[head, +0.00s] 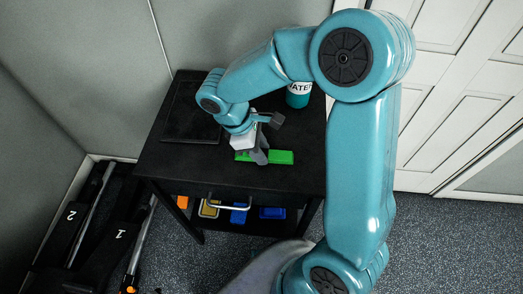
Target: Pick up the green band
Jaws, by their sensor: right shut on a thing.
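The green band (281,157) is a bright green flat bar on the black table top (190,157), near its front edge. My right gripper (262,157) reaches down to it from above and is shut on it near the middle. The fingers hide part of the band. The band appears to be at or close to the table surface; I cannot tell whether it touches. My left gripper is not in view.
A teal bottle marked "WATER" (298,95) stands at the table's back right, behind my right arm. A dark flat tray (191,128) lies at the back left. Blue (272,213) and orange items sit on the shelf below. White doors stand at the right.

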